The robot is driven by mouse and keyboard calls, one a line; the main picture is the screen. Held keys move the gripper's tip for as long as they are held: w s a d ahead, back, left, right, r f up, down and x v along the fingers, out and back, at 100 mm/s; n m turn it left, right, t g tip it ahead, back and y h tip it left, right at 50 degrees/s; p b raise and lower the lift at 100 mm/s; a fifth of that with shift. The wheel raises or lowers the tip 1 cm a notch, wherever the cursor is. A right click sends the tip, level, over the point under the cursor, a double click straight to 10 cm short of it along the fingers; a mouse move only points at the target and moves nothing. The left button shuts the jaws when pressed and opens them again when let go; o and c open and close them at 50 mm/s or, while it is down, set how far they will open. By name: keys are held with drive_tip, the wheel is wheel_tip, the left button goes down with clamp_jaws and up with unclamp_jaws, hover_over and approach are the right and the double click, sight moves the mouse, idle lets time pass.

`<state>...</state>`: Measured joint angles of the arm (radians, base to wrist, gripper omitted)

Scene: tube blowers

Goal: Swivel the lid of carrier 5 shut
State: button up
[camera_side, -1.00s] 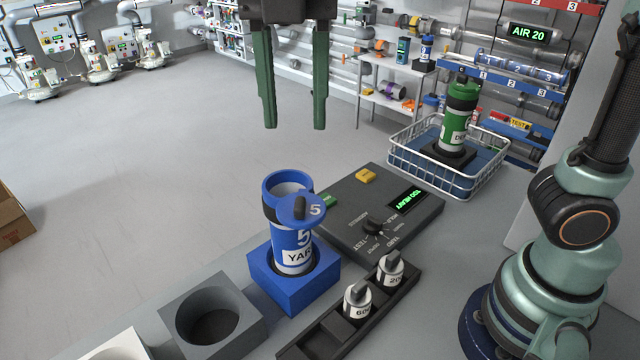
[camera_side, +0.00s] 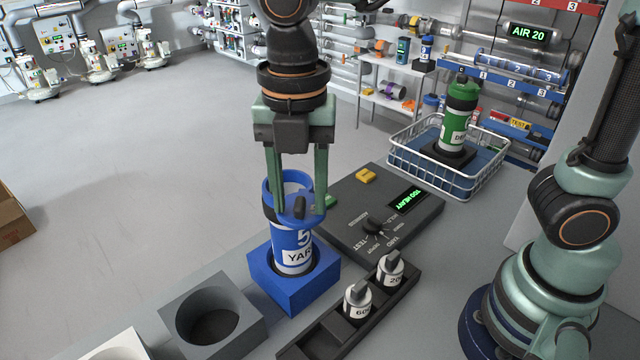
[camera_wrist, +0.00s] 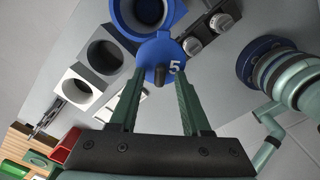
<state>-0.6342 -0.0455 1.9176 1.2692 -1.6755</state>
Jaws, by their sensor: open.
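Carrier 5 (camera_side: 293,246) is a blue tube with a white label, standing upright in a blue square block (camera_side: 293,289). Its round blue lid (camera_side: 311,212), marked 5 with a dark knob (camera_side: 299,207), is swung off to one side, leaving the mouth partly uncovered. The lid also shows in the wrist view (camera_wrist: 152,53), with the open mouth beyond it. My gripper (camera_side: 298,212) is open, pointing down, with its green fingers on either side of the knob and lid. In the wrist view my gripper (camera_wrist: 160,75) has the knob between its fingertips. I cannot tell whether a finger touches.
A dark control box (camera_side: 378,215) stands right behind the carrier. A black rack (camera_side: 330,335) with two white weights is in front to the right. An empty grey holder (camera_side: 212,318) is at left. A green carrier (camera_side: 453,128) stands in a wire basket (camera_side: 487,187).

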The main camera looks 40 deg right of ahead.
clamp_jaws()
